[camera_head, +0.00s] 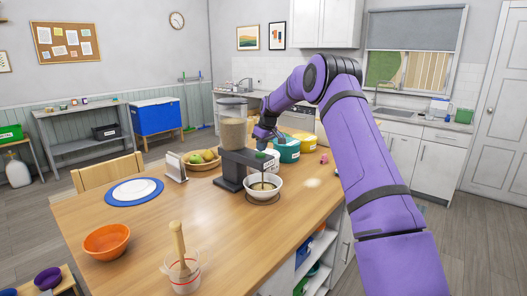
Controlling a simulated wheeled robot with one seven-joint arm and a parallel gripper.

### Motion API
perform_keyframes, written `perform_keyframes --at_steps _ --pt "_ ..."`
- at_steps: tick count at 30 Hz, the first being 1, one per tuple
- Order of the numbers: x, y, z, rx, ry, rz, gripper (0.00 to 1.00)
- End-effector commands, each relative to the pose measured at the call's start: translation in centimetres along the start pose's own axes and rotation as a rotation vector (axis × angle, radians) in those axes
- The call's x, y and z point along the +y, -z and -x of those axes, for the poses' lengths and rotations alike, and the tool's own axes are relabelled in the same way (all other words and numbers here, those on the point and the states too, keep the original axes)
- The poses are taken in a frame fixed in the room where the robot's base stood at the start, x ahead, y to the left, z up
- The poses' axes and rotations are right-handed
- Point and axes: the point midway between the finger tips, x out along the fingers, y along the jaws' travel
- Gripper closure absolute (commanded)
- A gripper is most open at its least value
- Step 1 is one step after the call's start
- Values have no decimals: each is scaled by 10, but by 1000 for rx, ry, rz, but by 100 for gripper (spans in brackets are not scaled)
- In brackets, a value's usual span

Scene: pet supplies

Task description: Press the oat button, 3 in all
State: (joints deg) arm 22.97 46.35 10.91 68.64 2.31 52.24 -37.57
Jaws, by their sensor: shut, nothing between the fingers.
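A dark grey dispenser (232,168) stands on the wooden table, with a clear hopper (232,130) of tan grain on top. A small green patch (261,155), which looks like its button, sits on the dispenser's arm above a white label too small to read. A white bowl (273,189) stands under the spout and holds something brownish. My gripper (262,143) is shut and empty, pointing down just above the green patch. I cannot tell whether it touches the patch.
Beside the dispenser are a fruit basket (201,163), a teal labelled container (288,153) and a pink block (324,158). An orange bowl (106,241), a blue-rimmed plate (135,191) and a measuring cup (183,272) stand nearer. The table's middle is clear.

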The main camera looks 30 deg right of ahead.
Motion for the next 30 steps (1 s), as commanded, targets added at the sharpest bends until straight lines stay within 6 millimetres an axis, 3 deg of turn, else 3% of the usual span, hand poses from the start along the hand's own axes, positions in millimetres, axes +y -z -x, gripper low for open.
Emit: perform_keyframes --at_steps 2,9,15,21,30 --pt "-7 6 20 7 -5 4 100" --pt "-4 6 71 10 -7 1 100" --pt "-5 6 102 10 -7 2 100" --pt "-5 6 116 10 -7 2 100" --pt "-5 6 117 10 -7 2 100"
